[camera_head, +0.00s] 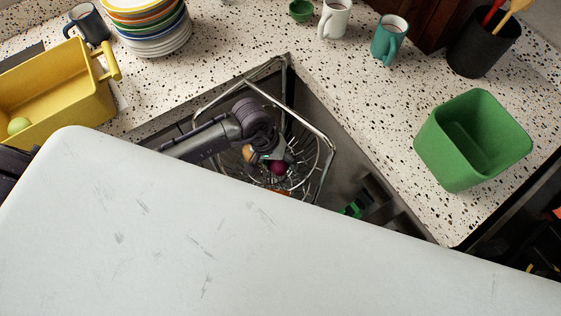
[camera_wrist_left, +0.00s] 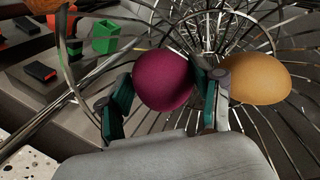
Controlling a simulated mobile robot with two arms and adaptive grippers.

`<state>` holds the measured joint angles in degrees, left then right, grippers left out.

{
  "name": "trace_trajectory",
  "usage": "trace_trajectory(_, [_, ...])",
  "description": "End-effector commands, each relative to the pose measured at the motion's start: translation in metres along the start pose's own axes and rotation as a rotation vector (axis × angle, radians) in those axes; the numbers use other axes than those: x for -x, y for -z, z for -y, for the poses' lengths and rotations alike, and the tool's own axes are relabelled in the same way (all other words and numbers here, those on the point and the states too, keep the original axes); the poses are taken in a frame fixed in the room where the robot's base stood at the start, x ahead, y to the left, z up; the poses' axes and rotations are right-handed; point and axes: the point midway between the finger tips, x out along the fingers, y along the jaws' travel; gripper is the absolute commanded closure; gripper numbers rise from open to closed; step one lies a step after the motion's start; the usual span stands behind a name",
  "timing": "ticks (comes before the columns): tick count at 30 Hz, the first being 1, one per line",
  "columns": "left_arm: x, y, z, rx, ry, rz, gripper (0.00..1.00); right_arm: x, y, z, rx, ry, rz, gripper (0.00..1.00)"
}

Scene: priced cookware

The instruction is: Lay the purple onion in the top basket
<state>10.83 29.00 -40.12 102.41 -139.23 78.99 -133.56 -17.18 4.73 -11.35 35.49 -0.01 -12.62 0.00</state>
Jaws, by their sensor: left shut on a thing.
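The purple onion (camera_head: 277,167) is round and dark magenta. In the left wrist view the onion (camera_wrist_left: 163,80) sits between the two fingers of my left gripper (camera_wrist_left: 160,95), which is shut on it. In the head view my left gripper (camera_head: 274,158) reaches into the wire basket (camera_head: 322,160), with the onion at or inside its rim. A yellow-brown onion (camera_wrist_left: 255,78) lies right beside the gripper's right finger, against the basket wires (camera_wrist_left: 290,30). Whether the purple onion touches the wires below is unclear. My right gripper is not in view.
A large pale panel (camera_head: 200,230) covers the lower head view. A green bin (camera_head: 470,140) stands on the speckled counter (camera_head: 390,120) at right. A yellow bin (camera_head: 60,95), stacked plates (camera_head: 155,35) and mugs (camera_head: 335,18) stand at left and back.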

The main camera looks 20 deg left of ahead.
Motion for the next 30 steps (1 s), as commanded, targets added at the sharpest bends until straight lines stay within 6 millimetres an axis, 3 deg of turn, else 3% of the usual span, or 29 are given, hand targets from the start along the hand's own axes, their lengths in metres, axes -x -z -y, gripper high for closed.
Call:
trace_trajectory(8, [0.0000, -0.0002, -0.0004, 0.000, 0.000, 0.000, 0.72, -0.0010, 0.0005, 0.0002, 0.000, 0.000, -0.001, 0.54])
trace_trajectory(9, [0.0000, -0.0002, -0.0003, 0.000, 0.000, 0.000, 0.33, -0.0010, 0.0005, 0.0002, 0.000, 0.000, -0.001, 0.54])
trace_trajectory(14, [-0.0001, -0.0003, -0.0003, 0.001, 0.000, 0.001, 0.06, -0.0010, 0.0007, 0.0005, 0.000, 0.001, -0.002, 0.54])
trace_trajectory(30, [-0.0004, -0.0005, -0.0001, 0.001, 0.000, 0.001, 0.00, -0.0011, 0.0017, 0.0051, 0.000, 0.006, -0.003, 0.54])
